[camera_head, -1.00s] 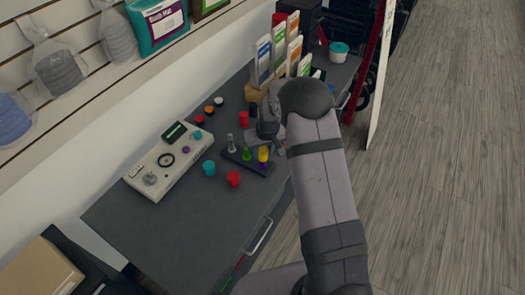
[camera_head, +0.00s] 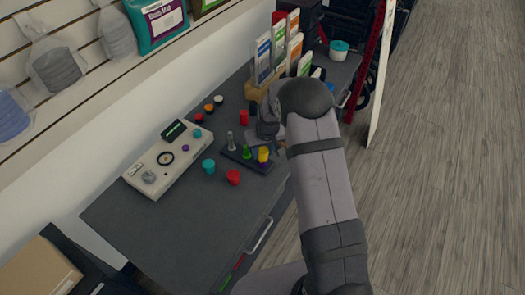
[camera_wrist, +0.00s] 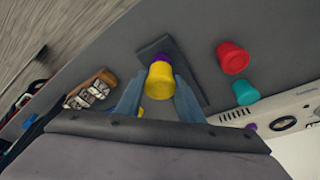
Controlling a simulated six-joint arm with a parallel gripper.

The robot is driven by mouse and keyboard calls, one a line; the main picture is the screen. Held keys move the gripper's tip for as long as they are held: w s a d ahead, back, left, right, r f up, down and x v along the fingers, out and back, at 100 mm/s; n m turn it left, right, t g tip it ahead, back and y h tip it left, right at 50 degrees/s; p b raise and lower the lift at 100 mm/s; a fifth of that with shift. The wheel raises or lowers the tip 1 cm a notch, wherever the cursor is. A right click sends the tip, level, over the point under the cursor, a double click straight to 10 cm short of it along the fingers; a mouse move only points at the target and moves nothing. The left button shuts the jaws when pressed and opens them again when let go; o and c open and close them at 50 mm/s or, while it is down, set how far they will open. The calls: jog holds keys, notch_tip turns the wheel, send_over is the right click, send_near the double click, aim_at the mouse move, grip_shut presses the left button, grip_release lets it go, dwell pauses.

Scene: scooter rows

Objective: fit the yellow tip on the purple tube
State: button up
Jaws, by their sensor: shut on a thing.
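The yellow tip (camera_wrist: 160,80) is between the two blue-grey fingers of my gripper (camera_wrist: 158,98) in the wrist view, and the gripper is shut on it. The purple tube (camera_wrist: 163,57) shows as a narrow purple band just beyond the tip. In the head view the yellow tip (camera_head: 263,153) sits directly above the purple tube (camera_head: 262,164), at the right end of a dark rack. The tip hides most of the tube, so I cannot tell how far the tip is seated. My arm and wrist hide most of the gripper in the head view.
The dark rack (camera_wrist: 190,83) also holds a green piece (camera_head: 247,152) and a grey piece (camera_head: 230,140). Red (camera_head: 233,176) and teal (camera_head: 208,166) cups stand nearby. A white control box (camera_head: 166,160) is at left. The front of the grey table is clear.

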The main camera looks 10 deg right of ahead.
jog(key=shift+f, duration=0.3)
jog(key=o, duration=1.5)
jog(key=shift+r, duration=0.15)
jog(key=shift+r+p, duration=1.95)
jog(key=shift+r, duration=0.95)
